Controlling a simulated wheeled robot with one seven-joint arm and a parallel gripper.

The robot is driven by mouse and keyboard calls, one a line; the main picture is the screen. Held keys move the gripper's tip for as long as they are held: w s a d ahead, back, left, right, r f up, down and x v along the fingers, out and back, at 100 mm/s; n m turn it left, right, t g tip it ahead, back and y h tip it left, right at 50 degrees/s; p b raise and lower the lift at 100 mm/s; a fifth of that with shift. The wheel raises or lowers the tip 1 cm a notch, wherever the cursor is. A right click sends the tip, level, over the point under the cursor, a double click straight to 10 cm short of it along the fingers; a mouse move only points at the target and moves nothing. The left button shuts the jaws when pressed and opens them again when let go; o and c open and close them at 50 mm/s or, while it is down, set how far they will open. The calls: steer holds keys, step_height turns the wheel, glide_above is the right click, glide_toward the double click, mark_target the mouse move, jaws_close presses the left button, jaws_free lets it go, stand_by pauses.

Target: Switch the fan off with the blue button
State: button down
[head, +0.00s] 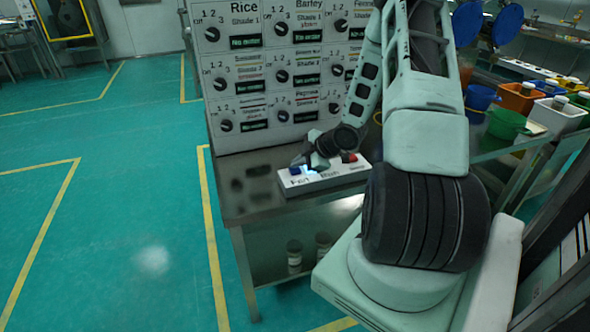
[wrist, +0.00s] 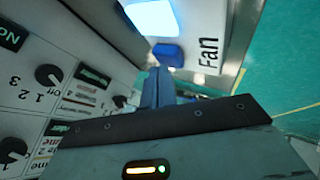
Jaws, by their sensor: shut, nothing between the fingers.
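A white button box (head: 325,177) lies on the metal table, with printed labels on its front. Its blue button (head: 295,170) is at the left end, beside a bright, lit pale-blue square. In the wrist view the blue button (wrist: 167,54) sits between the lit square (wrist: 152,18) and my fingertips, near the word "Fan" (wrist: 208,53). My gripper (head: 303,163) is shut and empty, low over the left part of the box. Its closed fingers (wrist: 158,74) point at the blue button and are very close to it; I cannot tell whether they touch.
A red button (head: 349,157) is on the right part of the box. Behind stands a tall white panel (head: 238,88) with several black knobs. Coloured bins (head: 519,98) stand on a bench at right.

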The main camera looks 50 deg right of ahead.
mark_target(299, 169)
steer(key=shift+f, duration=0.3)
steer(key=shift+r, duration=0.1)
stand_by(0.4)
steer(key=shift+r+p, duration=0.65)
steer(key=shift+r, duration=0.2)
steer(key=shift+r, duration=0.1)
steer(key=shift+r+p, duration=2.2)
steer(key=shift+r, duration=0.2)
